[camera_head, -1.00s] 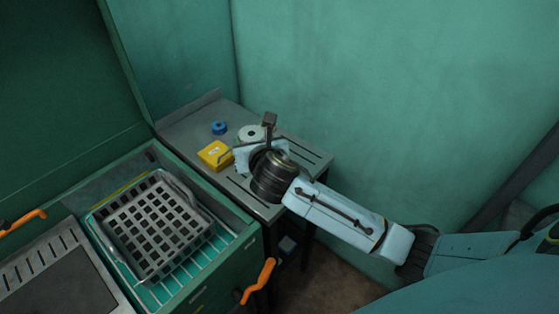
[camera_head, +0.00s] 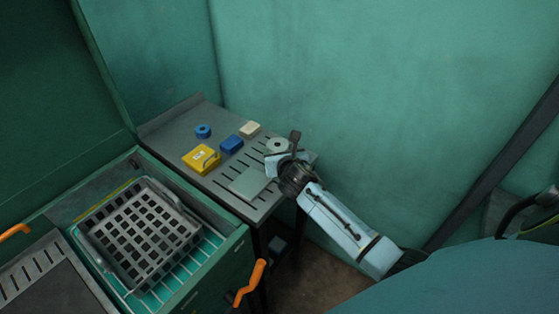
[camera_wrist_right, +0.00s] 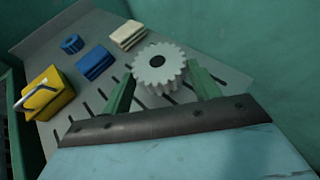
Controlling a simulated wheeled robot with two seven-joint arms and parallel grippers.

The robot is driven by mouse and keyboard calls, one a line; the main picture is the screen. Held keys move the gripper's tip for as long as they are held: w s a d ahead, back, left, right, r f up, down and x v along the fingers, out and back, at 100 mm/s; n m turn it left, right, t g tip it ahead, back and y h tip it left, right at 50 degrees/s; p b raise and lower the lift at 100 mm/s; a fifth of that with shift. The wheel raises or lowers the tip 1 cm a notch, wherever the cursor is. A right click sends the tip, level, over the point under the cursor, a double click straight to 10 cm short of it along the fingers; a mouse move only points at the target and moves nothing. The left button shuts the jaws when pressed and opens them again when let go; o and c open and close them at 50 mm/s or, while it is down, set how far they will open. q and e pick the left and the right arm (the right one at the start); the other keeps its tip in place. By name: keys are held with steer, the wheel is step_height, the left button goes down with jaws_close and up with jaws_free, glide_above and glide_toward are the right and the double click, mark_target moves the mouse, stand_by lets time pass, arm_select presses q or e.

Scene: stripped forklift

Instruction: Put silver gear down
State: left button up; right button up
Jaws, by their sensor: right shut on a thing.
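The silver gear (camera_head: 277,146) is at the right end of the grey slotted table. In the right wrist view the toothed gear (camera_wrist_right: 158,62) with its dark centre hole is between the two green fingers of my right gripper (camera_wrist_right: 161,88). My right gripper (camera_head: 278,156) is shut on the gear. In the head view the wrist hides part of the gripper. I cannot tell whether the gear touches the table top. My left gripper is not in view.
A grey basket (camera_head: 142,230) is in the green cabinet. A wall closes the back.

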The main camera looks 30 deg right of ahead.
steer(key=shift+f+b, duration=0.35)
steer(key=shift+f, duration=0.85)
steer(key=shift+f, duration=0.1)
steer(key=o, duration=1)
steer(key=shift+f, duration=0.2)
steer(key=o, duration=0.4)
steer(key=shift+o, duration=0.2)
